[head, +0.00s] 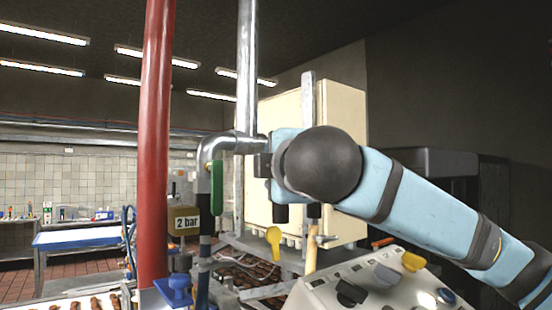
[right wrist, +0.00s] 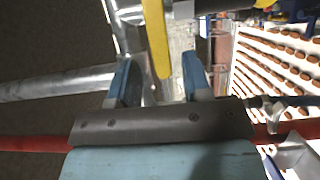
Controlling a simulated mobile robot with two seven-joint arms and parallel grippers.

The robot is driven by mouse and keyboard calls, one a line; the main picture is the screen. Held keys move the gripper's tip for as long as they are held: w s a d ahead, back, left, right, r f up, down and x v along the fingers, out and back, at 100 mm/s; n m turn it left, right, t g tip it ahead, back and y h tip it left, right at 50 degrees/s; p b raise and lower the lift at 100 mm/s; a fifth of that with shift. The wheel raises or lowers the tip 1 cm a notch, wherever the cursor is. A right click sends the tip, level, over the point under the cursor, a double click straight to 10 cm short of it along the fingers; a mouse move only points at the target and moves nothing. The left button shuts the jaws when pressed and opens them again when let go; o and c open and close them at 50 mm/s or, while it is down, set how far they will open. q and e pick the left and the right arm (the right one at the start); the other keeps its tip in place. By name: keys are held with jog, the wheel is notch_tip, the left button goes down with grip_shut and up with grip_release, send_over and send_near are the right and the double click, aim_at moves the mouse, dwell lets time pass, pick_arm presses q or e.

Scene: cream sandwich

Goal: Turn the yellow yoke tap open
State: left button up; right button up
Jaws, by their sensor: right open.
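A long yellow handle (right wrist: 157,40) comes down from the top of the right wrist view, beside a steel pipe fitting. Its lower end shows between the two blue fingers of my right gripper (right wrist: 160,72). The fingers stand apart, one on each side of it, with visible gaps. I cannot tell its depth relative to the fingertips. In the head view, my right arm reaches in from the right, and its dark round joint and wrist hide the fingers. A yellow tap-like piece (head: 275,240) hangs below the wrist; I cannot tell whether it is the same handle. My left gripper is not in view.
A red pipe (head: 155,130) stands further left. A control panel (head: 365,285) with knobs is at lower right. A cream cabinet (head: 345,120) is behind.

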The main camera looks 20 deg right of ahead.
jog(key=shift+w+f, duration=0.15)
jog(key=shift+w, duration=0.5)
jog(key=shift+s, duration=0.1)
jog(key=shift+c, duration=0.6)
grip_shut()
